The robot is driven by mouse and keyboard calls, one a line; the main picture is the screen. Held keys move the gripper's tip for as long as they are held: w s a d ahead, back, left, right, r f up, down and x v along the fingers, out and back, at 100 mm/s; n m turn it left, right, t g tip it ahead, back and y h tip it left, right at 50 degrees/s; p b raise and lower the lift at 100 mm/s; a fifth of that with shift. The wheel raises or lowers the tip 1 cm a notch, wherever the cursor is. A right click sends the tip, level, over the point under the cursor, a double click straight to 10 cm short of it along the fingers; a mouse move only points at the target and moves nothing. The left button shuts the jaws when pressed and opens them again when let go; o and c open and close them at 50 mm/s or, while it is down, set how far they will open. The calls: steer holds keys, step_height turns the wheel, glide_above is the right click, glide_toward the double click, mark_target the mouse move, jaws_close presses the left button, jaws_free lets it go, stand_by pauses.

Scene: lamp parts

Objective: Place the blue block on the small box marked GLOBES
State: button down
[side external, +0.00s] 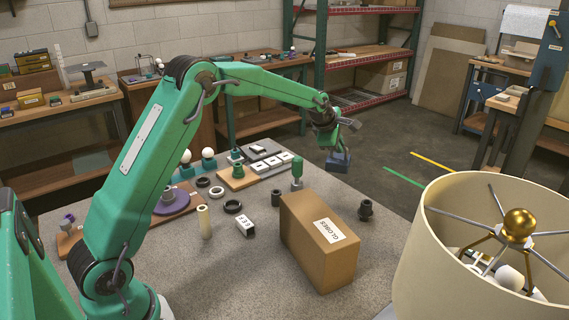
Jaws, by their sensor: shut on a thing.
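My gripper (339,150) is at the end of the green arm, up in the air beyond the box. It is shut on the blue block (339,163), which hangs just below the jaws near the far right edge of the table. The block and the box are apart. The exact height of the block above the table is hard to tell.
A dark fitting (366,210) stands right of the box. A green-topped post (297,172) and a dark cylinder (276,198) stand behind it. A large lampshade (440,240) fills the right foreground.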

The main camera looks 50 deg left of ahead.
steer(key=s+d+r+m, duration=0.1)
steer(key=s+d+r, duration=0.3)
steer(key=s, duration=0.3)
steer(key=s+d+r+m+h, duration=0.1)
steer(key=s+d+r, duration=0.2)
steer(key=s+d, duration=0.3)
steer(key=s+d+r+m+h, duration=0.1)
steer(key=s+d+r, duration=0.3)
steer(key=s, duration=0.6)
steer(key=shift+s+d+r, duration=0.15)
steer(key=shift+d+r, duration=0.15)
steer(key=shift+d, duration=0.3)
steer(key=shift+f, duration=0.1)
steer(key=shift+f, duration=1.9)
steer(key=shift+f, duration=2)
steer(key=shift+f, duration=0.1)
